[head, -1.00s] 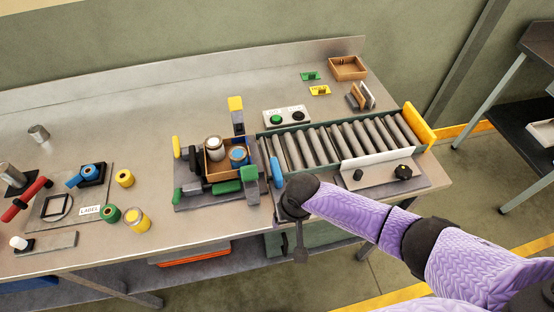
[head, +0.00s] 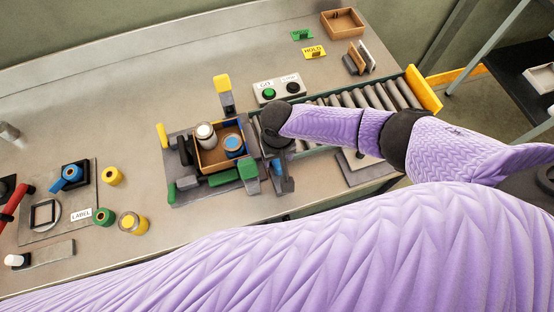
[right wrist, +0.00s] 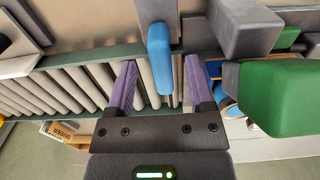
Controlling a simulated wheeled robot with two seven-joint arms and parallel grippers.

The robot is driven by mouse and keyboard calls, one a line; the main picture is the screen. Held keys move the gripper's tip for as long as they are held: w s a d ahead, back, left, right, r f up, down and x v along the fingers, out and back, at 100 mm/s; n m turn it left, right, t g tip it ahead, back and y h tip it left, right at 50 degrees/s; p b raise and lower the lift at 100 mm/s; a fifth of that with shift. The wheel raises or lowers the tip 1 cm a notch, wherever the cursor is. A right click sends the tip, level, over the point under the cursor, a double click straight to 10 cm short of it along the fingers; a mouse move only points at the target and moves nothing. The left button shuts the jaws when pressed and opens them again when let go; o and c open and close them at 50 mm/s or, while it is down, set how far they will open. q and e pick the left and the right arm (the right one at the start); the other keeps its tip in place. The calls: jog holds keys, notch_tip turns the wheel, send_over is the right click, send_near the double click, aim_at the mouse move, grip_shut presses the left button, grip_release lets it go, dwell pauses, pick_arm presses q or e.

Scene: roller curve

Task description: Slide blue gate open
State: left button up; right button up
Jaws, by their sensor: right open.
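The blue gate handle (right wrist: 159,58) is an upright rounded blue bar in the right wrist view. It appears between the two spread purple fingers of my right gripper (right wrist: 158,68), with gaps visible on both sides. In the head view my right gripper (head: 279,172) is at the left end of the roller conveyor, over the handle, and hides most of it. A small blue patch of the handle (head: 277,166) shows there. The gate panel itself is mostly hidden, so I cannot tell its position. My left gripper is out of view.
A cardboard box (head: 205,162) with a white-capped jar and a blue jar sits left of the conveyor. A green clamp block (right wrist: 285,95) stands close beside my right gripper. Conveyor rollers (head: 375,96) run right to a yellow end stop (head: 422,90). A button panel (head: 278,89) stands behind.

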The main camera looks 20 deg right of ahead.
aim_at(278, 161)
jog(key=shift+f+b, duration=0.4)
jog(key=shift+f, duration=1.15)
grip_shut()
jog(key=s+p, duration=0.4)
jog(key=shift+d+r, duration=0.1)
jog(key=shift+r, duration=0.15)
jog(key=shift+s+f, duration=0.1)
jog(key=shift+f, duration=0.15)
